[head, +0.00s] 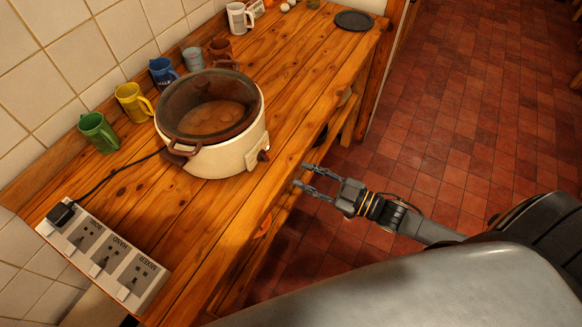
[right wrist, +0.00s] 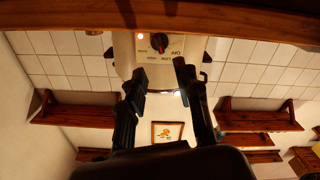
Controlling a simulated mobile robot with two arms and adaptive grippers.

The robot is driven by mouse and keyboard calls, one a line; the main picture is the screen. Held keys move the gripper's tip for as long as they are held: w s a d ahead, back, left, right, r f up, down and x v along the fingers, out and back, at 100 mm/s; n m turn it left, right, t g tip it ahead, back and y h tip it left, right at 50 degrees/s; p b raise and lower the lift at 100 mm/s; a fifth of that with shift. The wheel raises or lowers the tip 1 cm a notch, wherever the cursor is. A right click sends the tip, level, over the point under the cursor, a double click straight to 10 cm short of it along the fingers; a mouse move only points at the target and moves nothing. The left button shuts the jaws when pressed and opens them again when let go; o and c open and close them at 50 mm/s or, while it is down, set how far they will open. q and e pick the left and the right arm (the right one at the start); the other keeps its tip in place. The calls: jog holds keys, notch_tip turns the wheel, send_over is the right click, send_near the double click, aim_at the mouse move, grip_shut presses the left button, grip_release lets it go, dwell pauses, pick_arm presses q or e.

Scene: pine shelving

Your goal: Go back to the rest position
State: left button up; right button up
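My right gripper (head: 306,178) is open and empty, just off the front edge of the wooden counter (head: 190,245), to the right of the slow cooker. In the right wrist view its two fingers (right wrist: 160,84) stand apart with nothing between them. The cream slow cooker (head: 226,158) stands on the counter with a brown pot and a see-through lid on it. Its control dial (right wrist: 159,42) shows beyond the fingertips in the right wrist view, which appears upside down. My left gripper is not in view.
A green mug (head: 98,132), yellow mug (head: 132,103), blue mug (head: 162,73) and others line the tiled wall. A power strip (head: 108,262) lies at the counter's near left end. A dark round plate (head: 354,20) lies at the far end. The red tiled floor (head: 450,110) at right is clear.

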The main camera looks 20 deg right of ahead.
jog(key=shift+s+d, duration=0.45)
jog(key=shift+s, duration=0.1)
jog(key=s+d+f+m+g+h+b, duration=0.1)
jog(key=s+d+f+m+g+h, duration=0.25)
jog(key=f, duration=1.05)
jog(key=s+d+f+m+g+h, duration=0.1)
jog(key=s+d+f+m+h, duration=0.35)
jog(key=f, duration=0.95)
jog(key=s+a+f+g+h, duration=0.1)
jog(key=s+a+f+g, duration=0.2)
jog(key=s+f, duration=0.5)
jog(key=s+a+f+m+g+h, duration=0.1)
jog(key=s+f+g, duration=0.4)
jog(key=s, duration=1.2)
notch_tip(320, 180, down, 4)
jog(key=a+h, duration=0.1)
jog(key=a, duration=0.1)
jog(key=shift+s+a+f+g+b, duration=0.2)
jog(key=shift+s+a+g+b, duration=0.15)
jog(key=shift+b, duration=0.05)
